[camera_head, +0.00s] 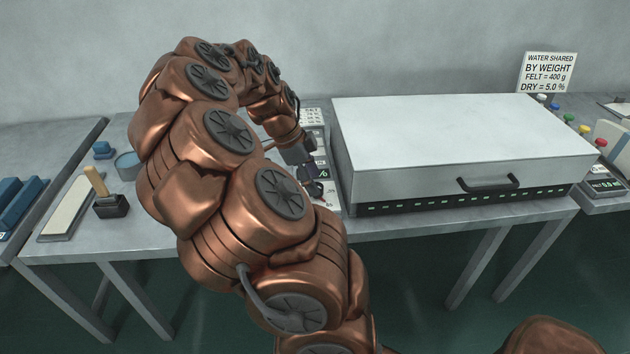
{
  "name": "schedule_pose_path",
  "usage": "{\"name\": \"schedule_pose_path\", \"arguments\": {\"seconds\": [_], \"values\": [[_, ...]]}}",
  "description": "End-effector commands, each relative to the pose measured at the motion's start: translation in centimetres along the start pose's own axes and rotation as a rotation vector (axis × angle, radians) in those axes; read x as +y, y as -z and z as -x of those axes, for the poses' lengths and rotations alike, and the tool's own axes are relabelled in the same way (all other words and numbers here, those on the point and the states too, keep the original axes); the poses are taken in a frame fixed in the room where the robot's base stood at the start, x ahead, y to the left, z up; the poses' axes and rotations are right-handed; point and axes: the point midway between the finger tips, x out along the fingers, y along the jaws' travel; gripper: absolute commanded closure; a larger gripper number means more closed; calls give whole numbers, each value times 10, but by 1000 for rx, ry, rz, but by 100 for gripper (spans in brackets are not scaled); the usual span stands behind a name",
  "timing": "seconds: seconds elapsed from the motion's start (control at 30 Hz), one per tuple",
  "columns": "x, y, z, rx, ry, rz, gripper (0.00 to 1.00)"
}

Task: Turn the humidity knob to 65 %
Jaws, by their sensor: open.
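My copper arm reaches across the picture and bends down toward the table. My gripper (314,180) is at its end, open, at a narrow grey control panel (330,205) left of the big white box. The gripper and wrist cover much of this panel, and I cannot make out the humidity knob. Some green display digits show beside the gripper, too small and too covered to read. Whether the fingers touch anything cannot be told.
The white box (450,130) with a dark front handle (488,184) stands right of the gripper. A sign (548,72) stands behind it. A stamp-like tool with a wooden handle (97,181), a pale board (68,208) and a blue-grey cup (128,165) are at left.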

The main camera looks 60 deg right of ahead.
Motion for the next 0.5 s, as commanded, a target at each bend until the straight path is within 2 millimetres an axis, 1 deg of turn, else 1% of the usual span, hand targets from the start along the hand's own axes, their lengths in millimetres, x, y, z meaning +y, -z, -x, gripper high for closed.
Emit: {"name": "schedule_pose_path", "arguments": {"seconds": [0.03,0.13,0.4,0.43,0.5], "values": [[1,0,-5,1,-4,1,41],[2,1,-13,1,-5,0,41],[1,0,-16,1,-1,0,41],[1,0,-16,1,-2,0,42],[1,0,-16,1,-2,0,49]]}}
